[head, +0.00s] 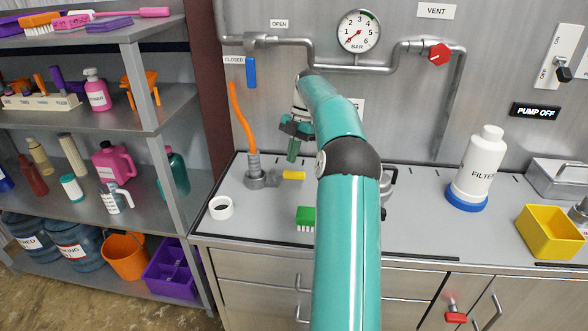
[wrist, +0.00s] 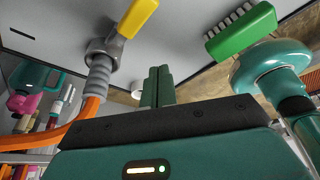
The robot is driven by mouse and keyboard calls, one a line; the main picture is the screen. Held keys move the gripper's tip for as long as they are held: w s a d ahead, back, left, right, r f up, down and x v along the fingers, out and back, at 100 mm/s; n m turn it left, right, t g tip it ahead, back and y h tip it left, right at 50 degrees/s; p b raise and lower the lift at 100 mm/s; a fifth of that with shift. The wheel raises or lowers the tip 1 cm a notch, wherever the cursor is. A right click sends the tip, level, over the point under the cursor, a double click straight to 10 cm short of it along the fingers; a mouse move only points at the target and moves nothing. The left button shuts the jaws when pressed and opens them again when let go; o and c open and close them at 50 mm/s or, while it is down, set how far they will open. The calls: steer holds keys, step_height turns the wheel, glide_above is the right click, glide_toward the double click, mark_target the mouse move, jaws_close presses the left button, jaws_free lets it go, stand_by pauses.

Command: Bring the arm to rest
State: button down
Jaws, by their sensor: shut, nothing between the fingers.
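My gripper (head: 292,152) hangs over the workbench (head: 268,213), left of its middle, with its fingers pointing down. In the wrist view the two green fingers (wrist: 157,86) are close together with nothing between them. My arm reaches up from the bottom of the head view and bends at the elbow. The gripper is near the grey hose fitting (head: 255,178) and its yellow lever (head: 293,175), apart from both as far as I can tell.
An orange hose (head: 240,115) rises from the fitting. A green brush (head: 305,216), white ring (head: 221,207), filter bottle (head: 478,165) and yellow bin (head: 550,232) stand on the bench. Wall pipes with a pressure gauge (head: 358,31) run behind. A loaded shelf (head: 150,122) stands left.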

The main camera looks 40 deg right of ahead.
steer(key=shift+v, duration=0.8)
steer(key=shift+w, duration=0.1)
steer(key=s+a+r+m+h, duration=0.1)
steer(key=a+r+m, duration=0.15)
steer(key=a, duration=0.65)
steer(key=s+a+r+m+t+h, duration=0.15)
steer(key=a+r, duration=0.25)
steer(key=a, duration=0.4)
steer(key=a+r+m+g+h, duration=0.1)
steer(key=a+r+m+h, duration=0.2)
steer(key=a, duration=0.6)
steer(key=s+a+f+m+t, duration=0.2)
steer(key=s+a+m, duration=0.3)
steer(key=s+a, duration=0.3)
steer(key=s+a+f+m+t+y, duration=0.1)
steer(key=s+a+f+m+t, duration=0.2)
steer(key=s, duration=1)
steer(key=a+f+m, duration=0.1)
steer(key=a+m, duration=0.2)
steer(key=a, duration=0.1)
steer(key=shift+a+f, duration=0.15)
steer(key=shift+a, duration=0.25)
steer(key=shift+s+d+m+y, duration=0.1)
steer(key=shift+d+m+y, duration=0.05)
steer(key=shift+m+y, duration=0.15)
